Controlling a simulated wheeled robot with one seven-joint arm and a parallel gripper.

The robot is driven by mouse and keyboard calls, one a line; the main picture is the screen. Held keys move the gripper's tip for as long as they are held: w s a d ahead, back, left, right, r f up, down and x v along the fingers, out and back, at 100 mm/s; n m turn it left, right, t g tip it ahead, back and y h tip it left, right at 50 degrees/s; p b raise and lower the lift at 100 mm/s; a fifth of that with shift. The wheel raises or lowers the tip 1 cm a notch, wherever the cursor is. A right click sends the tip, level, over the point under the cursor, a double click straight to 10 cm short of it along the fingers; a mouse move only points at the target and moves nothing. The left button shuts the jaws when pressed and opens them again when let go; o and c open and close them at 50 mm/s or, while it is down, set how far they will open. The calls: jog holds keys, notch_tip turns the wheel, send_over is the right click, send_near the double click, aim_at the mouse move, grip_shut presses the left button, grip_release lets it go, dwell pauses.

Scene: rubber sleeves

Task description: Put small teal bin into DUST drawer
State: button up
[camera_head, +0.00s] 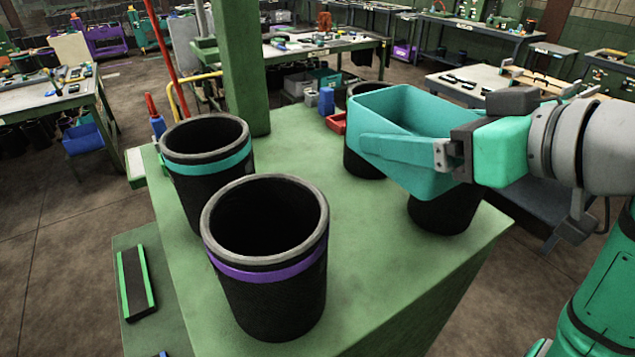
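The small teal bin (395,108) is in the head view at right of centre, with its open top facing up and somewhat tilted. My gripper (428,150) reaches in from the right and is shut on the bin, with one long teal finger along its near side. The other finger is hidden. The bin appears raised above the green top (375,240), in front of two black sleeves that it partly covers. Its inside looks empty where it shows. No drawer marked DUST can be made out in this view.
A black sleeve with a purple band (265,262) stands near the front, and one with a teal band (208,165) stands left behind it. Two more sleeves (445,212) (360,165) stand around the bin. A green post (240,70) rises at the back. A red tray (337,123) lies behind.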

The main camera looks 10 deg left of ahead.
jog(key=shift+w+f, duration=0.7)
jog(key=shift+w, duration=0.1)
notch_tip(320, 180, down, 5)
jog(key=s, duration=0.1)
send_over(340, 207)
jog(key=f, duration=0.9)
jog(key=shift+d+f, duration=0.2)
jog(key=shift+d, duration=0.2)
jog(key=shift+a+f, duration=0.35)
jog(key=shift+f, duration=1.75)
jog(key=shift+f, duration=0.15)
jog(key=o, duration=1)
